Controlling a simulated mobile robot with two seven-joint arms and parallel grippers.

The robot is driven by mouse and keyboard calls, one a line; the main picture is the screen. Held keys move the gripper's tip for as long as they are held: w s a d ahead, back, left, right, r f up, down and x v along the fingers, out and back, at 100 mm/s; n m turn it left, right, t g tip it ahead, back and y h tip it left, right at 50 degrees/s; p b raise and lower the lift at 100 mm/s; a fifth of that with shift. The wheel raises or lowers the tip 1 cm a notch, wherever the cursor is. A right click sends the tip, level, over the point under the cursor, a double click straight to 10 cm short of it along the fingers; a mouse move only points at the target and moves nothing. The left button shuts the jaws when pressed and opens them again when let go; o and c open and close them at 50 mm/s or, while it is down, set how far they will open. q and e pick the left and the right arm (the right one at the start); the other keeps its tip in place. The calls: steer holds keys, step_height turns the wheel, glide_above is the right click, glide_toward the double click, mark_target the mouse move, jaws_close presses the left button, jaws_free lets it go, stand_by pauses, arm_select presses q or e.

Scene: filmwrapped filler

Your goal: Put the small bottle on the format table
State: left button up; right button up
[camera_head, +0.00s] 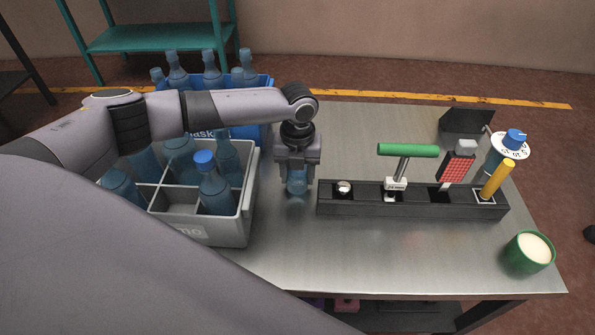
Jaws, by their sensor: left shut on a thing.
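The metal table (385,262) fills the middle and right of the view. My left gripper (297,172) points down over it, between the grey crate and the black rack. It is shut on a small translucent blue bottle (297,186), mostly hidden by the fingers. The bottle looks upright. Its base is close to the tabletop, but I cannot tell whether it touches. My right gripper is not in view.
A grey divided crate (193,232) with blue bottles stands left of the gripper, a blue crate (262,135) with bottles behind it. Right is a black rack (415,203) holding several tools. A green cup (528,252) stands near the right edge. The front middle tabletop is clear.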

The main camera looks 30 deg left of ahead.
arm_select(q)
steer(key=shift+f, duration=0.15)
steer(key=o, duration=1.1)
